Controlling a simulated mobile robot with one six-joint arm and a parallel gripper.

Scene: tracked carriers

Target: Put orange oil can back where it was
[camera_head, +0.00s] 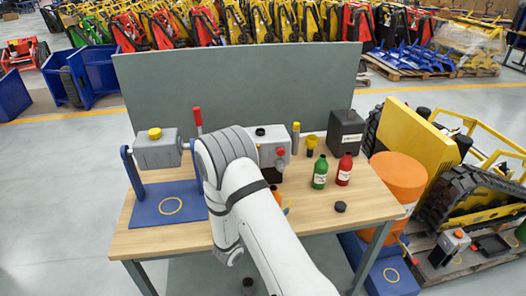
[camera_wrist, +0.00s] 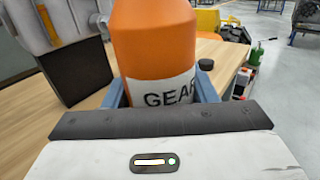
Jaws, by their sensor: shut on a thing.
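The orange oil can (camera_wrist: 155,45) fills the middle of the wrist view, with a white label reading "GEAR". My gripper (camera_wrist: 160,92) is shut on it, one blue-grey finger on each side. The can looks upright; its top is cut off by the frame and its base is hidden behind my gripper. In the head view my arm hides my gripper and most of the can. A small orange patch beside the arm over the table may be part of it. I cannot tell whether the can touches the wooden table (camera_head: 335,212).
A grey unit on a blue stand (camera_head: 145,212) with a yellow ring is at the left. A green bottle (camera_head: 320,172), red bottle (camera_head: 344,170), black cap (camera_head: 340,206) and dark box (camera_head: 346,132) stand at the right. A grey panel (camera_head: 240,85) backs the table.

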